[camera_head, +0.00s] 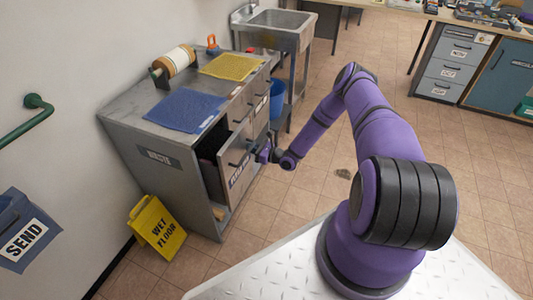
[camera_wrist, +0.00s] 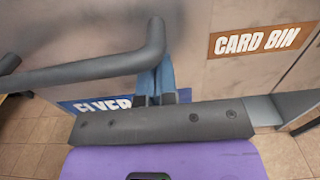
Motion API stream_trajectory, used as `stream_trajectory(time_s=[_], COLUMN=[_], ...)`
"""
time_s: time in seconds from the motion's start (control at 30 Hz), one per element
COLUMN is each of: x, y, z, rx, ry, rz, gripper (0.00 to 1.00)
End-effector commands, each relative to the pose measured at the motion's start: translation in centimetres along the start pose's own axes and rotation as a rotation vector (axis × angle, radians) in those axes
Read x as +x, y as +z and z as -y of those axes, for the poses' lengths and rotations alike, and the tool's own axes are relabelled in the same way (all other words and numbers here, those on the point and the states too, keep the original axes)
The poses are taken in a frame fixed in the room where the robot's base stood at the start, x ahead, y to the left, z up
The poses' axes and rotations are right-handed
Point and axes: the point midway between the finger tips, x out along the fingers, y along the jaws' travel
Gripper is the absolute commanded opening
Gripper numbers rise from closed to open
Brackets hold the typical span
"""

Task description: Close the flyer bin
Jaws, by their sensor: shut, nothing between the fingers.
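The flyer bin front (camera_head: 239,158) stands out from the grey cabinet (camera_head: 165,185) in the head view, with a dark gap behind it. In the wrist view its blue label (camera_wrist: 100,104) is partly covered and reads roughly "FLYER". A dark bar handle (camera_wrist: 85,70) runs across that front. My gripper (camera_head: 263,154) is at the outer side of the bin front, close to the handle. In the wrist view my gripper's fingers (camera_wrist: 160,86) are shut and empty, pointing at the panel beside the bent end of the handle. Whether they touch it I cannot tell.
A panel labelled "CARD BIN" (camera_wrist: 262,41) is beside the flyer bin. A yellow wet-floor sign (camera_head: 158,228) stands by the cabinet. A blue bucket (camera_head: 277,98) and a sink (camera_head: 275,24) are beyond it. The tiled floor to the right is largely clear.

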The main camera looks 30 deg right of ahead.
Motion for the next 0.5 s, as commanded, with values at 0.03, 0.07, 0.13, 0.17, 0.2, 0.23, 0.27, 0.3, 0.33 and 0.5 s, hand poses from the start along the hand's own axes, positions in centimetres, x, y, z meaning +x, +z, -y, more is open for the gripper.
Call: stream_trajectory(time_s=[0.03, 0.07, 0.13, 0.17, 0.2, 0.23, 0.27, 0.3, 0.33, 0.5], x=[1.5, 2.3, 4.0, 4.7, 5.6, 6.2, 6.8, 7.6, 8.1, 10.4], y=[0.0, 0.0, 0.0, 0.0, 0.0, 0.0, 0.0, 0.0, 0.0, 0.0], z=[-0.1, -0.1, -0.1, -0.1, -0.1, -0.1, -0.1, -0.1, -0.1, 0.0], rx=[-0.001, -0.001, 0.000, 0.000, 0.000, 0.000, -0.001, -0.001, 0.000, 0.000], ry=[0.002, 0.003, 0.001, 0.002, 0.001, 0.001, 0.001, 0.002, 0.002, 0.001], rz=[0.001, 0.002, 0.001, 0.001, 0.002, 0.001, 0.001, 0.001, 0.002, 0.001], gripper=[0.00, 0.00, 0.00, 0.00, 0.00, 0.00, 0.00, 0.00, 0.00, 0.00])
